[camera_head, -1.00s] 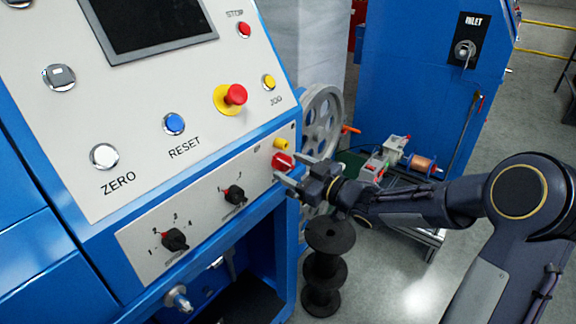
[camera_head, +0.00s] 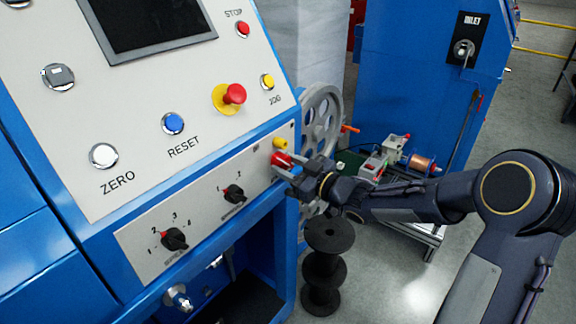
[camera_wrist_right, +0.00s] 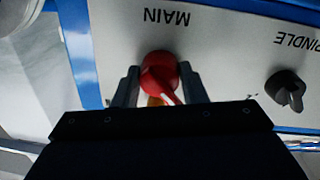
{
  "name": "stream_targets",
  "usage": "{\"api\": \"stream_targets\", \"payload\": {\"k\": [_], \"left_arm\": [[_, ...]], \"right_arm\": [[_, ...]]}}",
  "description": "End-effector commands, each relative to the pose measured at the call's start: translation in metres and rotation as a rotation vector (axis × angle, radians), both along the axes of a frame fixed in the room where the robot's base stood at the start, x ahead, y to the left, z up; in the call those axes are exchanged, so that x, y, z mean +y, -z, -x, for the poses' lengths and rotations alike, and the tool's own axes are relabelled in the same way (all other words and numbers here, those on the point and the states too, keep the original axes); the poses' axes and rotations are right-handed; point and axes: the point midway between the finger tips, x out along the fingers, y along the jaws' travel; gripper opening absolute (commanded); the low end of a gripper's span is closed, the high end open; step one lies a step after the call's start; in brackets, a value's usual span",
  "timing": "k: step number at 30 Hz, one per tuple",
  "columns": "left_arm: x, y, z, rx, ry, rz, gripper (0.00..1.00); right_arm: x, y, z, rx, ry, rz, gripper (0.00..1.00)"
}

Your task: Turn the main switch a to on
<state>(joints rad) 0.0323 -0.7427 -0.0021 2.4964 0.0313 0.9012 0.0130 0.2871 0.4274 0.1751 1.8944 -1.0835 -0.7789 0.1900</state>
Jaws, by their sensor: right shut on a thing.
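The main switch a is a red rotary knob (camera_head: 281,159) on a yellow base at the right end of the lower panel strip. In the right wrist view the red knob (camera_wrist_right: 160,74) sits under upside-down "MAIN" lettering. My right gripper (camera_head: 290,167) reaches it from the right. In the wrist view its two fingers (camera_wrist_right: 160,86) stand on either side of the knob, shut on it. The fingers partly hide the knob in the head view. My left gripper is not in view.
Two black rotary knobs (camera_head: 234,194) (camera_head: 174,239) sit on the same strip to the left. A red emergency button (camera_head: 233,94) and a yellow jog button (camera_head: 267,81) are above. A pulley wheel (camera_head: 322,112) and stacked black spools (camera_head: 326,262) stand close by the gripper.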

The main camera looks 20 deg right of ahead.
Motion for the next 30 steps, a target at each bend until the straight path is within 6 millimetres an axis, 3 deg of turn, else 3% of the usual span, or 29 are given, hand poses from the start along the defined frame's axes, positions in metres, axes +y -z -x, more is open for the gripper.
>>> {"api": "stream_targets", "payload": {"k": [11, 30], "left_arm": [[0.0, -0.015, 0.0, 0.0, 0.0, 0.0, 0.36], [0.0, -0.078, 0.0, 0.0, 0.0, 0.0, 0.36]], "right_arm": [[0.0, -0.003, 0.0, 0.068, -0.001, -0.085, 0.0], [0.0, -0.005, 0.001, 0.422, 0.002, -0.537, 0.0]]}}
